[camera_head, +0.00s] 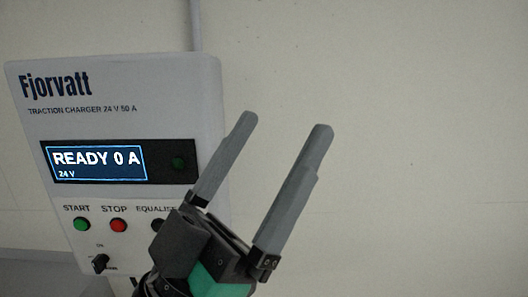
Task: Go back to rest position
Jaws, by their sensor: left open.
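My left gripper (280,125) is open and empty, its two long grey fingers pointing up in the middle of the head view. It is in front of the lower right part of a white wall charger (130,85) marked "Fjorvatt". The charger's display (95,163) reads "READY 0 A" and "24 V". The gripper covers part of the EQUALISE label and the charger's lower right area. I cannot tell from this view whether the fingers touch the charger. My right gripper does not show.
The charger has a green START button (82,224), a red STOP button (118,225) and a black rotary switch (100,262). A grey conduit (196,25) runs up from it. The pale wall (420,90) to the right is bare.

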